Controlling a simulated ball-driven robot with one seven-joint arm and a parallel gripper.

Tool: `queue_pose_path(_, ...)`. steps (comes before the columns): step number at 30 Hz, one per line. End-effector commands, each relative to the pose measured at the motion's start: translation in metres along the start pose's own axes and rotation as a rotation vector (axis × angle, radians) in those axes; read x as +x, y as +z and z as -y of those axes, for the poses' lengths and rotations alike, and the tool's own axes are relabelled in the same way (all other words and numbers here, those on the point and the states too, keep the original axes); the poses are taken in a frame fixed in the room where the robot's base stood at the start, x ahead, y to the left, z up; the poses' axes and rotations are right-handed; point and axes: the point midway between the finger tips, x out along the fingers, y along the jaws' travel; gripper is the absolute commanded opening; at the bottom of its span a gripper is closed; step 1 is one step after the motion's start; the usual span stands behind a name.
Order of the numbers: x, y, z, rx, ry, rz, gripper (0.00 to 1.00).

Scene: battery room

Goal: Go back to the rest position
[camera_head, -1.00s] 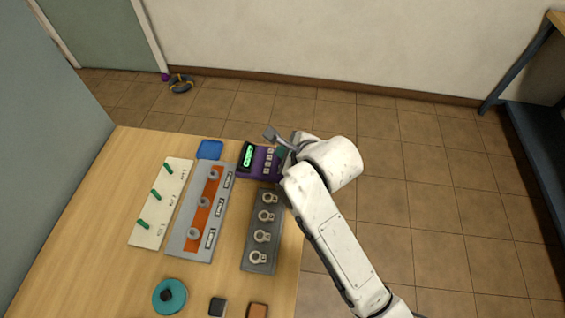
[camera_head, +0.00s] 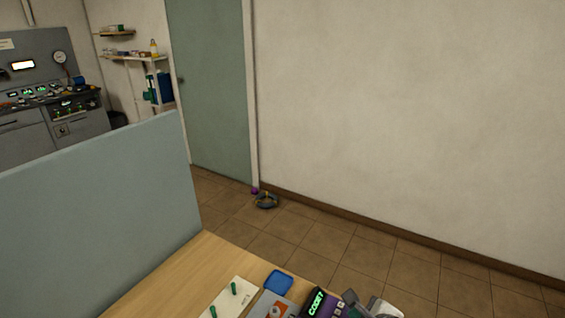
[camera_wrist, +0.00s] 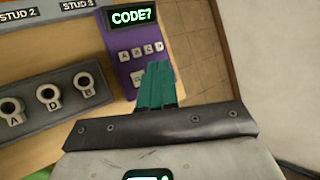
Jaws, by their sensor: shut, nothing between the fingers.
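My gripper shows in the wrist view with its teal fingers (camera_wrist: 157,85) together and nothing between them. The fingers point toward the purple keypad device (camera_wrist: 124,62), whose green screen reads "CODE?". The fingertips overlap the keypad's lower right in the picture; I cannot tell whether they touch it. In the head view the keypad (camera_head: 318,304) is at the bottom edge. Part of my arm is beside it on the right, mostly cut off by the frame.
The wooden table (camera_head: 170,280) holds a blue square (camera_head: 278,282) and a white board with green pegs (camera_head: 228,296). A grey rack with lettered rings (camera_wrist: 72,118) lies left of my fingers. A blue-grey partition (camera_head: 100,200) borders the table. Tiled floor (camera_head: 340,245) beyond is mostly clear.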

Motion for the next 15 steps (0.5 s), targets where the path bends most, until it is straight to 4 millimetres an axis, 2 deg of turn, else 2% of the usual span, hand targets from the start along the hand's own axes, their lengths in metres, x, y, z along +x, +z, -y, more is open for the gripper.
queue_pose_path(5, -0.007, -0.038, -0.018, -0.254, 0.056, -0.069, 0.0)
queue_pose_path(15, -0.04, -0.127, -0.072, -0.978, 0.308, -0.144, 0.0)
